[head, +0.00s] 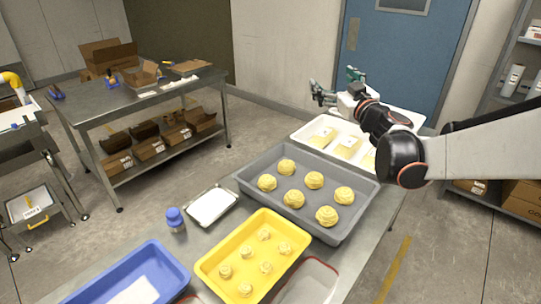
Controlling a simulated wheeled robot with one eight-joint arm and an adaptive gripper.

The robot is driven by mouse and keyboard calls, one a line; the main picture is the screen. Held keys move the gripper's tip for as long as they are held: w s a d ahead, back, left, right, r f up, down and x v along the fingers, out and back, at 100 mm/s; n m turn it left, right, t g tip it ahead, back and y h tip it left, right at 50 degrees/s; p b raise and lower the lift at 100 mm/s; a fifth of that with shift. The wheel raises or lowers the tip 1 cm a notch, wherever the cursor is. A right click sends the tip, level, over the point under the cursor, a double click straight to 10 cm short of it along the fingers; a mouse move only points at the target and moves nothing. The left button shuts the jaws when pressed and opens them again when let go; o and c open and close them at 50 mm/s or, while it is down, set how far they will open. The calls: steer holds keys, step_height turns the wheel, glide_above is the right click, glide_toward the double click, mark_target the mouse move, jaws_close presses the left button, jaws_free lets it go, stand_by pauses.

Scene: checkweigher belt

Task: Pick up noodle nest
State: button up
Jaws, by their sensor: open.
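Several yellow noodle nests (314,180) sit in rows in a grey tray (262,153) in the middle of the steel table. Several smaller nests (266,267) sit in a yellow tray (211,266) in front of it. My gripper (338,77) is open and empty, raised above the far end of the table, beyond the grey tray. It is apart from all the nests. My arm comes in from the right and covers part of the white tray (309,126) at the far end, which holds flat yellow portions.
A blue bin (166,262), a small white tray (211,205) and a blue-capped bottle (175,219) stand on the table's left side. A clear container (311,283) is at the front. A packing bench (106,110) with boxes stands back left.

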steer(key=w+a+f+n+g+y, duration=0.1)
steer(key=a+f+n+g+y, duration=0.15)
steer(key=f, duration=0.45)
steer(key=w+a+f+n+g+y, duration=0.2)
steer(key=a+f+g, duration=0.15)
steer(key=f, duration=0.25)
steer(key=n+g, duration=0.1)
steer(key=g, duration=0.5)
glide_toward(273, 181)
steer(key=shift+h, duration=0.25)
steer(key=b+x, duration=0.1)
steer(key=x, duration=0.1)
steer(key=r+b+x, duration=0.1)
steer(key=x, duration=0.2)
steer(key=shift+w+a+f+b, duration=0.2)
steer(key=shift+w+a+b, duration=0.2)
steer(key=shift+s+f+b+x, duration=0.15)
steer(key=shift+b+x, duration=0.25)
steer(key=shift+x, duration=0.55)
steer(key=shift+s+f+b+x, duration=0.1)
steer(key=shift+b+x, duration=0.35)
steer(key=shift+x, duration=0.55)
steer(key=shift+s+f+b+x, duration=0.15)
steer(key=shift+b+x, duration=0.25)
steer(key=shift+x, duration=0.55)
steer(key=shift+w+d+r, duration=0.1)
steer(key=c, duration=1.2)
